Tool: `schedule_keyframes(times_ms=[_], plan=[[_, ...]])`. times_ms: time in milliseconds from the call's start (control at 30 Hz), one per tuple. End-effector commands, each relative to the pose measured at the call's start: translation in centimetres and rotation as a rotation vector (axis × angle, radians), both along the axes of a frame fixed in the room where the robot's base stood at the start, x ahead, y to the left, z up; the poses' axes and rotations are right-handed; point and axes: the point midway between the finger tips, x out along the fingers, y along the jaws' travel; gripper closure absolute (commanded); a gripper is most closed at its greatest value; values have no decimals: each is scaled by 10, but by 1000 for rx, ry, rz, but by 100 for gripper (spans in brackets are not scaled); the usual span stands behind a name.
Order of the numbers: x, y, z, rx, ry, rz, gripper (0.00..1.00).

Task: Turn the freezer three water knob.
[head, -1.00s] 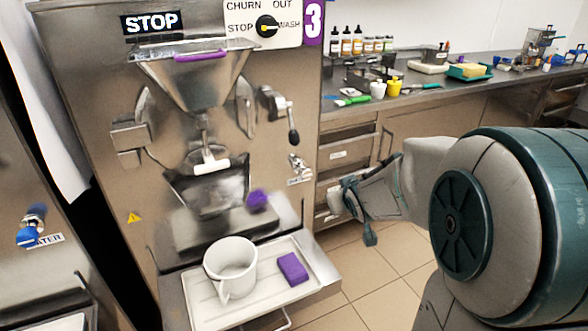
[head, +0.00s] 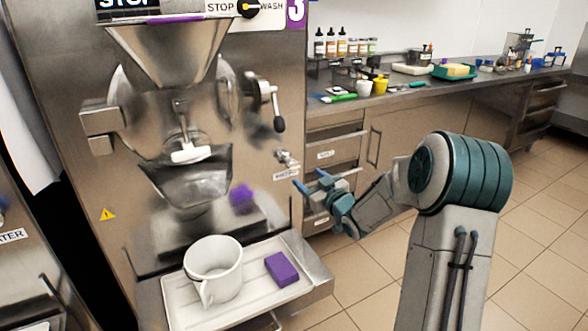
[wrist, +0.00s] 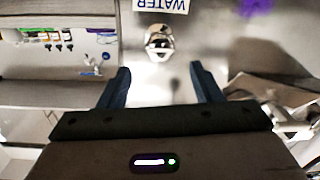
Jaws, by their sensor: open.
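Freezer three (head: 262,115) is the steel machine with the purple 3 label. Its water knob (head: 286,158) is a small metal tap on the right of the front panel, above a small label. In the wrist view the water knob (wrist: 159,42) appears metallic beside a WATER label (wrist: 161,4), ahead of the fingers and roughly centred between them. My gripper (head: 312,183) is just right of and below the knob, open and empty, with its blue fingers pointing toward the panel. The open fingers also show in the wrist view (wrist: 160,88), apart from the knob.
A white tray (head: 185,312) below holds a white pitcher (head: 213,270) and a purple block (head: 282,268). A lever handle (head: 278,122) hangs above the knob. A counter (head: 400,97) with bottles and tools stands behind. The tiled floor at right is clear.

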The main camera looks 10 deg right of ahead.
Motion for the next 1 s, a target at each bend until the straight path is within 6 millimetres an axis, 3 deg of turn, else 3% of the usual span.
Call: schedule_keyframes(times_ms=[200,400,867,900,1000], plan=[[44,18,-1,1,0,1,41],[71,27,0,0,0,0,41],[84,32,0,-1,2,-1,41],[84,32,0,-1,2,-1,44],[84,32,0,0,1,-1,72]])
